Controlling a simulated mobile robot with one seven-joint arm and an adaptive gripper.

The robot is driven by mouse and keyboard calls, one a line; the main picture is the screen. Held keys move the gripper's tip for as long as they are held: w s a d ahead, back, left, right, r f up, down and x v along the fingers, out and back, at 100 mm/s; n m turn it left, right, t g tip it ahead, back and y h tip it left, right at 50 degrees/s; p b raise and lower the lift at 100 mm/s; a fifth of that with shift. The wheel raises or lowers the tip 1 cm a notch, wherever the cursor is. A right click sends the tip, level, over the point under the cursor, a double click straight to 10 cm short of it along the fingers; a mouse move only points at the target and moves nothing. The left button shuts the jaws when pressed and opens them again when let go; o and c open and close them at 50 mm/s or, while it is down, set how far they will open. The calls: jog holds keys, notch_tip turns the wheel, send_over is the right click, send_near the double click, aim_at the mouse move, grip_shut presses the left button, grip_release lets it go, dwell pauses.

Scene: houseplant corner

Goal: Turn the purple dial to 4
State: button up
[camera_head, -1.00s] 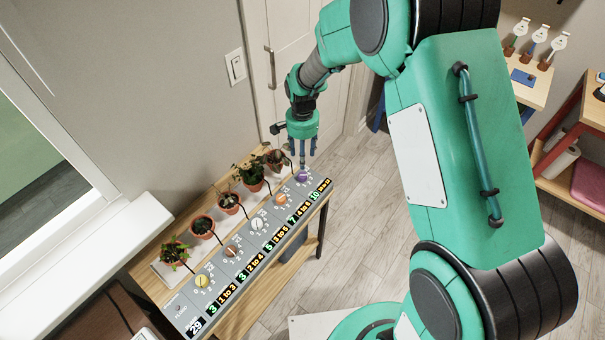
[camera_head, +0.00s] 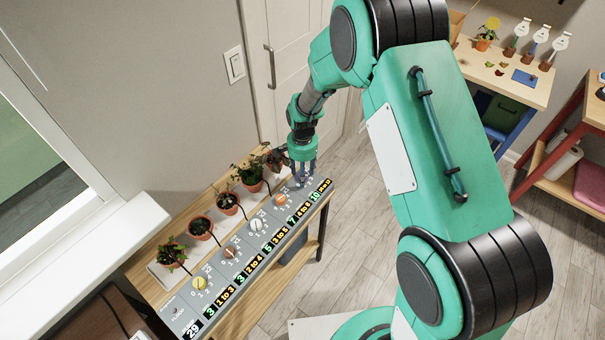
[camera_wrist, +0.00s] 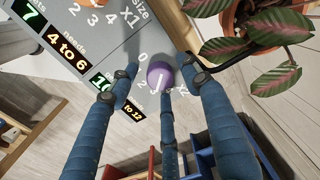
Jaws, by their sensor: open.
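The purple dial (camera_wrist: 160,75) sits at the far end of the grey panel (camera_head: 262,242), with small digits around it. It carries a white line, seen in the wrist view; which digit the line marks I cannot tell for certain. The small display beside it shows 10, with a partly covered range ending in 12. My gripper (camera_head: 304,180) is over this end of the panel, its blue fingers pointing down. In the wrist view my gripper (camera_wrist: 161,76) is open, its fingers spread around the dial; contact is unclear. Fingers hide the dial in the head view and some digits in the wrist view.
Several potted plants stand in a row behind the panel; the nearest leafy one (camera_wrist: 275,40) is close to a finger. Other dials, including an orange (camera_head: 281,199) and a yellow one (camera_head: 199,283), line the panel. A door (camera_head: 285,70) is behind my arm.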

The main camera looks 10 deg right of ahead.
jog(key=c, duration=1.2)
jog(key=shift+o, duration=0.2)
jog(key=shift+n+p, duration=0.35)
jog(key=shift+n, duration=0.05)
jog(key=n+p, duration=0.1)
jog(key=n, duration=0.1)
jog(key=shift+n, duration=0.4)
jog(key=shift+n+p, duration=0.95)
jog(key=shift+n, duration=1.25)
